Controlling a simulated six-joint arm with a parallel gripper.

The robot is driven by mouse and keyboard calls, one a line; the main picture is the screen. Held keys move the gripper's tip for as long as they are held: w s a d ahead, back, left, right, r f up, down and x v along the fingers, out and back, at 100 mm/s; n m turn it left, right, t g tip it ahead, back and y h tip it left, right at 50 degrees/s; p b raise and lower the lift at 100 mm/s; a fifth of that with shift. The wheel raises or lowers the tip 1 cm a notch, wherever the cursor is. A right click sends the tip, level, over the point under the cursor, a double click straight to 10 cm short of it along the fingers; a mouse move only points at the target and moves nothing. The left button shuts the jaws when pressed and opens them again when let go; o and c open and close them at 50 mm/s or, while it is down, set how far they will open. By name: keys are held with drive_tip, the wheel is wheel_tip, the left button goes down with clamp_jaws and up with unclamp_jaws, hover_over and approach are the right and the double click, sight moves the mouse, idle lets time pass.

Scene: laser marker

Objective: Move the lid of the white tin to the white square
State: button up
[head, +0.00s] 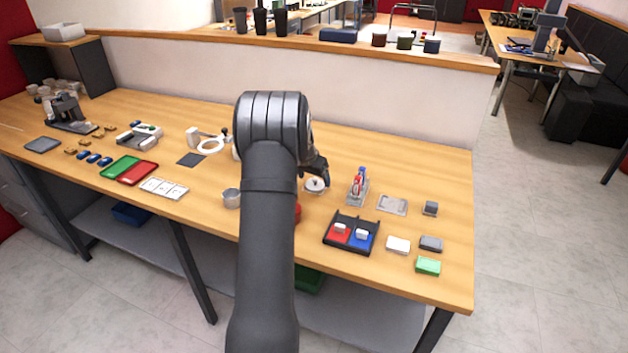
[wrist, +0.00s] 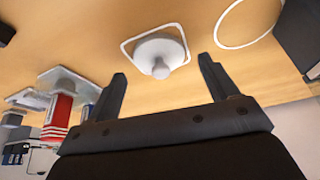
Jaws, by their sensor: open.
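A white round lid with a small knob (wrist: 160,50) lies inside a thin white square outline (wrist: 126,46) on the wooden table in the wrist view. In the head view the lid (head: 315,184) shows just right of my arm. I cannot tell whether a tin body is under it, and I cannot make out the white tin elsewhere. My gripper (wrist: 161,66) is open and empty, its two fingers apart on either side of the lid's knob in the wrist picture. In the head view my gripper (head: 319,171) is partly hidden by my arm.
A white circle outline (wrist: 222,40) lies beside the square. A holder with red and blue items (head: 358,187) stands close to the right. A black tray (head: 338,246) with red and blue compartments is nearer the front edge. A grey cup (head: 231,198) stands left of my arm.

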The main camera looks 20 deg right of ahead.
drive_tip(key=v, duration=1)
drive_tip(key=shift+r, duration=0.2)
drive_tip(key=shift+s, duration=0.1)
drive_tip(key=x, duration=1.2)
drive_tip(key=shift+f, duration=0.1)
wheel_tip(320, 180, up, 2)
drive_tip(key=shift+a+r, duration=0.1)
drive_tip(key=shift+r, duration=1)
